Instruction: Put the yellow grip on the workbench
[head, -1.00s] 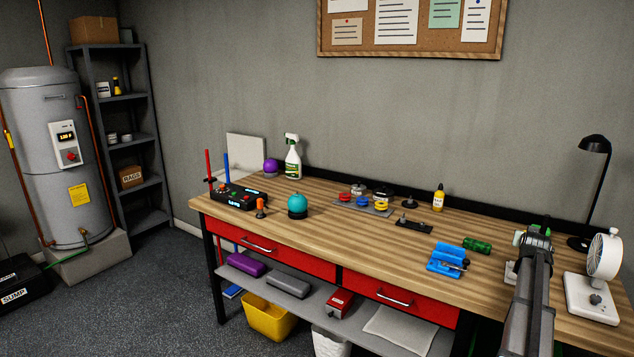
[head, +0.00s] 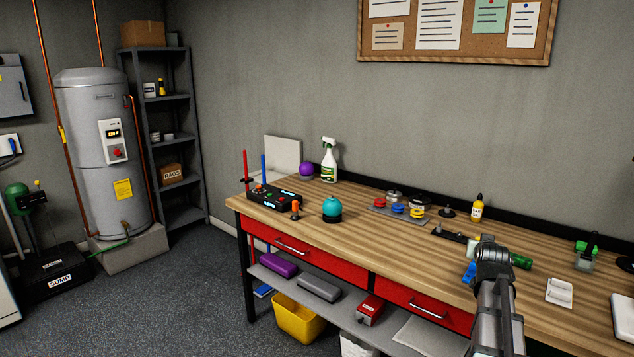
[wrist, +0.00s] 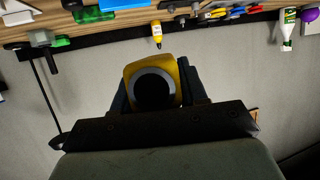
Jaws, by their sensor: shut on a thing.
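The yellow grip (wrist: 157,84) is in my gripper (wrist: 157,95) in the wrist view, seen end-on with a dark round end and a grey ring. The fingers sit on either side of it, shut on it. In the head view my gripper (head: 493,245) is above the right part of the workbench (head: 415,263), and my arm hides the grip there. The workbench has a wooden top and red drawers. Its top also shows along the upper edge of the wrist view, apart from the grip.
Under and behind my arm are a blue item (head: 469,272) and a green cylinder (head: 521,262). A yellow bottle (head: 477,209), a teal ball (head: 332,207) and a button box (head: 270,199) stand farther left. Bare wood lies along the front middle.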

